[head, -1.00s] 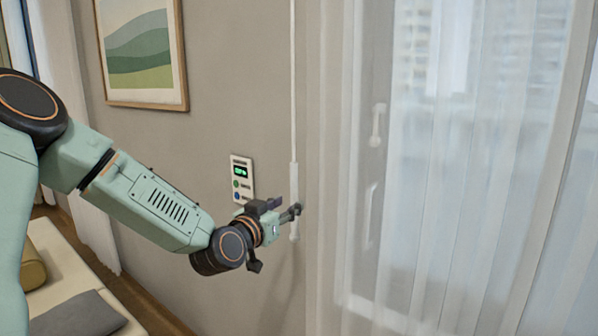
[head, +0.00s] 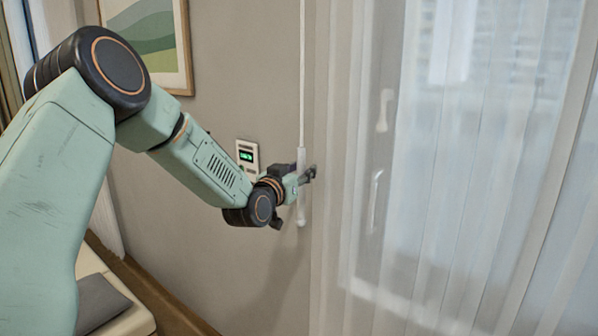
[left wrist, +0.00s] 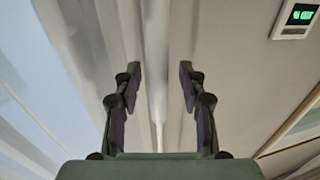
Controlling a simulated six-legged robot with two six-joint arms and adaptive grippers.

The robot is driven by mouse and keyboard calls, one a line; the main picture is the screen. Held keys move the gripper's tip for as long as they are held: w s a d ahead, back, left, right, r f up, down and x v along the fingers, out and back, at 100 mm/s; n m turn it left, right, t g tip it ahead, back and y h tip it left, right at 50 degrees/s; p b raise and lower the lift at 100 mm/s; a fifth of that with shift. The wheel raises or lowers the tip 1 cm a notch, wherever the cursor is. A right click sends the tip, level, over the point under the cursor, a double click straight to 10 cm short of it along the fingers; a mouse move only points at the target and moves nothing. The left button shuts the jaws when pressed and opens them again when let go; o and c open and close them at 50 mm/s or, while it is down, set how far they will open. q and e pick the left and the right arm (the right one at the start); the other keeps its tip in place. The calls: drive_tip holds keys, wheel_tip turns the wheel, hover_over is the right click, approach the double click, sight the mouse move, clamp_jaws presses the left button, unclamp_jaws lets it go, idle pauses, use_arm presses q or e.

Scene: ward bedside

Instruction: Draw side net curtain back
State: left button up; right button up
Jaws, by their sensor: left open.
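The sheer white net curtain (head: 450,190) hangs across the window at the right of the head view, and spreads over the glass. A thin white draw wand with a thicker handle (head: 301,212) hangs upright at its left edge, in front of the wall. My left gripper (head: 309,174) is at the upper part of this handle. In the left wrist view the open fingers (left wrist: 159,72) stand on either side of the pale wand (left wrist: 156,45), with gaps visible. The net curtain (left wrist: 60,55) shows left of the fingers there. My right gripper is not in view.
A wall panel with a green display (head: 247,154) is close to the left of my gripper. A framed landscape picture (head: 150,40) hangs above. A bed or bench edge with a grey cushion (head: 98,302) is at lower left. White window handles (head: 384,110) show through the net.

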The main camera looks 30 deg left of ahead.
use_arm(q)
drive_tip(key=shift+w+d, duration=0.35)
drive_tip(key=shift+d, duration=0.05)
drive_tip(key=shift+a+f, duration=0.2)
drive_tip(key=shift+a, duration=0.05)
drive_tip(key=shift+c, duration=1.3)
drive_tip(key=shift+s+a, duration=0.15)
drive_tip(key=shift+a, duration=0.15)
drive_tip(key=c, duration=0.3)
drive_tip(key=shift+d+r, duration=0.15)
drive_tip(key=shift+d, duration=0.25)
clamp_jaws()
drive_tip(key=shift+a, duration=0.3)
drive_tip(key=shift+w+d, duration=0.15)
drive_tip(key=shift+w, duration=0.1)
